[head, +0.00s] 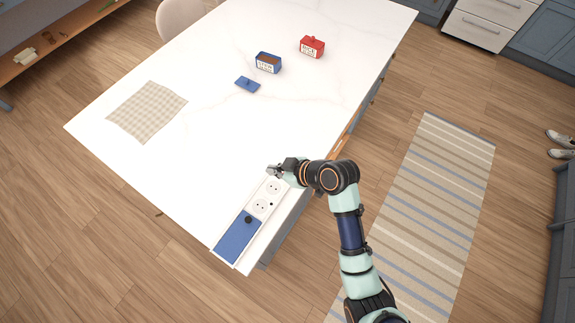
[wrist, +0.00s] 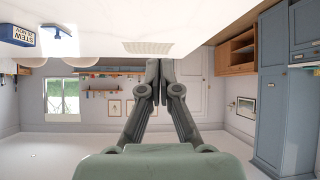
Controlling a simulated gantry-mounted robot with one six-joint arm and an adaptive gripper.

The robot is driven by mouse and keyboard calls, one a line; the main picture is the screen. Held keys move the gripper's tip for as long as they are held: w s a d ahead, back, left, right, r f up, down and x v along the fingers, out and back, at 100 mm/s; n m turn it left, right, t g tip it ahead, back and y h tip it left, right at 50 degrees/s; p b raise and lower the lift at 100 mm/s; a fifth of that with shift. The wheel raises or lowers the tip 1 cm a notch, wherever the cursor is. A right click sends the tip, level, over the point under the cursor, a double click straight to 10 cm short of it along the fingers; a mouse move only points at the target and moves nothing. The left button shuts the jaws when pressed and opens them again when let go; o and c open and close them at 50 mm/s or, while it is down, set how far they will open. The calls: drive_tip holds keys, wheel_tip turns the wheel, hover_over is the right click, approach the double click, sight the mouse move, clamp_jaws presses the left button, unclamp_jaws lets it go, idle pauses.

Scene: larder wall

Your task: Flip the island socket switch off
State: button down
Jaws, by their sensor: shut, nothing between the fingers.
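The island socket unit (head: 258,212) is a long white strip set along the near end of the white worktop. It has two round sockets (head: 267,195) and a small dark spot beside them. A blue panel (head: 237,240) with a dark round knob (head: 248,219) covers its lower-left part. I cannot make out a switch; it may be hidden under the blue panel or behind my gripper. My gripper (head: 273,170) is over the strip's upper end, beyond the sockets, empty. In the wrist view its fingers (wrist: 159,68) are together, and the socket unit is not seen.
The island worktop (head: 210,90) carries a checked cloth (head: 147,111), an open blue tin (head: 268,62), its blue lid (head: 247,84) and a red tin (head: 312,47), all away from my gripper. An orange-brown drawer edge (head: 341,146) shows at the island's right side. The worktop's middle is clear.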

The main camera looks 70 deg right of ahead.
drive_tip(key=s+d+f+m+h+b, duration=0.1)
drive_tip(key=s+d+f+b, duration=0.1)
drive_tip(key=s+d+f, duration=0.5)
drive_tip(key=shift+s+f+m+t, duration=0.3)
drive_tip(key=shift+s+f, duration=0.05)
drive_tip(key=shift+s, duration=0.85)
drive_tip(key=x, duration=1)
drive_tip(key=shift+w+f, duration=0.15)
drive_tip(key=shift+w, duration=0.1)
wheel_tip(320, 180, down, 3)
drive_tip(key=shift+r+b, duration=0.2)
drive_tip(key=shift+b, duration=0.15)
drive_tip(key=shift+w+f, duration=0.1)
drive_tip(key=shift+f, duration=0.4)
